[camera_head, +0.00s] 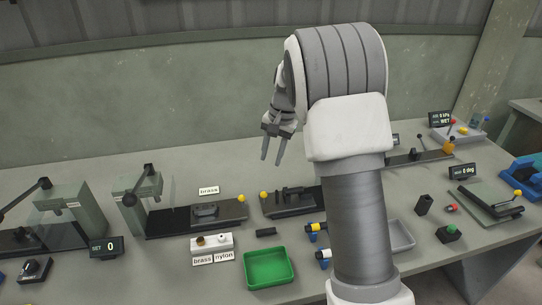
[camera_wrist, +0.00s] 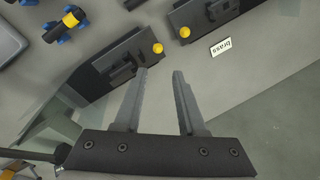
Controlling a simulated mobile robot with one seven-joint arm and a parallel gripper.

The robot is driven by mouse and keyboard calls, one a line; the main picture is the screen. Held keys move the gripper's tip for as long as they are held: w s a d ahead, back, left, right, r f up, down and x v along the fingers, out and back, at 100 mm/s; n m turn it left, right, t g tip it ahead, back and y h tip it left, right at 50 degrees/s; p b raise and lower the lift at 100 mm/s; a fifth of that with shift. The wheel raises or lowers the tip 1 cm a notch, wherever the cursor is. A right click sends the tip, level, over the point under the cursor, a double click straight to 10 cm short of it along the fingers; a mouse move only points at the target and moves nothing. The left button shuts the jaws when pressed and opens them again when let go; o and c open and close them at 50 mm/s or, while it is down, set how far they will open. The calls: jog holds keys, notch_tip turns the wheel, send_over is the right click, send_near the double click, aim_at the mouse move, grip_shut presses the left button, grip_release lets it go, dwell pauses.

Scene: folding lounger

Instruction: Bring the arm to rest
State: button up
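My gripper (camera_head: 273,147) hangs above the back part of the workbench (camera_head: 135,168), in front of the wall. Its two fingers point down and stand apart. In the wrist view my gripper (camera_wrist: 160,75) is open, with nothing between the fingertips but bare bench top. My arm rises in the middle of the head view and hides part of the bench behind it. No lounger can be made out in either view.
Black fixtures with yellow knobs (camera_head: 241,199) stand below my gripper. A green tray (camera_head: 268,268), a white block (camera_head: 212,243) and a black box (camera_head: 424,204) lie nearer the front. A grey press (camera_head: 150,196) and a "SET 0" display (camera_head: 106,247) stand left.

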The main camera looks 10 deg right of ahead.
jog(key=s+a+r+n+t, duration=0.1)
jog(key=s+r+n+t, duration=0.15)
jog(key=s+r, duration=1.2)
jog(key=s+f+n+t+h, duration=0.1)
jog(key=s+n, duration=0.3)
jog(key=s, duration=1.4)
jog(key=shift+s+f+t+h, duration=0.3)
jog(key=shift+f+t+h, duration=0.15)
jog(key=shift+f, duration=0.25)
jog(key=shift+a+n, duration=0.2)
jog(key=shift+n, duration=0.05)
